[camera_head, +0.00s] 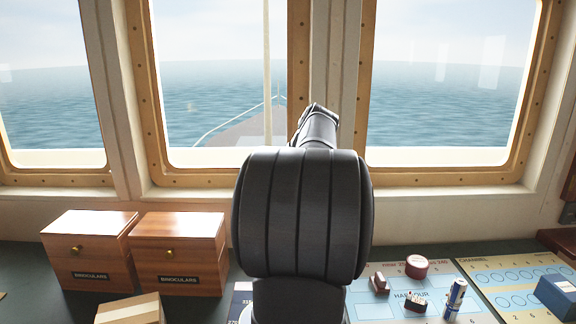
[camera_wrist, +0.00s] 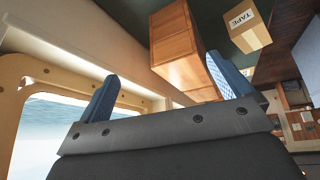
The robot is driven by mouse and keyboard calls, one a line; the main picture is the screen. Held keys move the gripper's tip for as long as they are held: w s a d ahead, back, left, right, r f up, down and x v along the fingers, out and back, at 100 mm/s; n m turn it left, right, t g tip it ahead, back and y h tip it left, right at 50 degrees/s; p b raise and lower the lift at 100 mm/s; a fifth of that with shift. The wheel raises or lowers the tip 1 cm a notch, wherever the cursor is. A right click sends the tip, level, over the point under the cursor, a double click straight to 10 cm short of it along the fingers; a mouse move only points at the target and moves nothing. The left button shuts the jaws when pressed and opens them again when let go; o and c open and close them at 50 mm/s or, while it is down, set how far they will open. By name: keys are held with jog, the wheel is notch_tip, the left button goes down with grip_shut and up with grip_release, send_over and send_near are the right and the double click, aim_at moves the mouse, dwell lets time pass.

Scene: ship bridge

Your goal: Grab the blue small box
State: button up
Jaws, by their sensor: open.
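A small blue box (camera_head: 556,295) sits at the right edge of the head view, on the right-hand chart on the console. It is partly cut off by the frame edge. I cannot make it out in the wrist view. My gripper (camera_wrist: 162,68) shows in the wrist view with its two blue fingers spread wide apart and nothing between them. In the head view my dark arm rises in the middle, and the gripper fingers cannot be made out there. The gripper is well away from the blue box.
Two wooden binoculars boxes (camera_head: 85,252) (camera_head: 179,255) stand at left, with a cardboard box (camera_head: 130,310) in front, labelled TAPE in the wrist view (camera_wrist: 248,30). Windows rise behind.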

dwell(0.3)
jog(key=w+d+f+m+t+h, duration=0.1)
jog(key=w+d+m, duration=0.1)
jog(key=d, duration=0.5)
jog(key=w+d+f+m+h, duration=0.1)
jog(key=w+d, duration=0.1)
jog(key=d, duration=0.4)
jog(key=m+g+h, duration=0.2)
jog(key=m+h, duration=0.6)
jog(key=m, duration=0.4)
send_over(564, 288)
jog(key=s+a, duration=0.2)
jog(key=a, duration=0.1)
notch_tip(564, 288, down, 18)
jog(key=r, duration=0.1)
jog(key=shift+w+d+x, duration=0.1)
jog(key=shift+w+x, duration=0.1)
jog(key=shift+x, duration=0.9)
jog(key=shift+w+d+x, duration=0.1)
jog(key=shift+w+x, duration=0.1)
jog(key=shift+x, duration=0.95)
jog(key=shift+w+d+x, duration=0.1)
jog(key=shift+w+x, duration=0.1)
jog(key=shift+x, duration=0.9)
jog(key=shift+r, duration=0.2)
jog(key=c, duration=1.6)
